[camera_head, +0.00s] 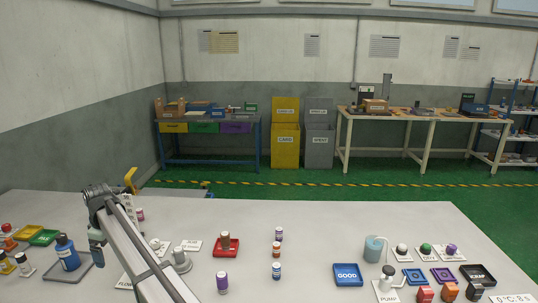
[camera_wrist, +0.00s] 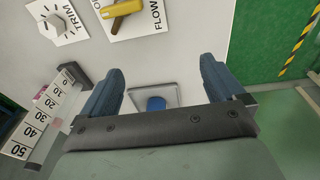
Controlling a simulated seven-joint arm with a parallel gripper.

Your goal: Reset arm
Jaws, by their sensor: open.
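My gripper (camera_head: 97,246) is raised over the left part of the grey table, a little right of a blue bottle (camera_head: 68,254) that stands on a dark grey tray. In the wrist view my gripper (camera_wrist: 160,82) has its two blue fingers wide apart with nothing between them. Beyond and below the fingers, a small grey tray (camera_wrist: 170,93) with a blue object (camera_wrist: 156,103) shows, partly hidden by the gripper body.
A yellow lever (camera_head: 130,180) stands behind my arm. A red tray (camera_head: 226,247) with a brown item and several small vials stand mid-table. The table's back middle is clear.

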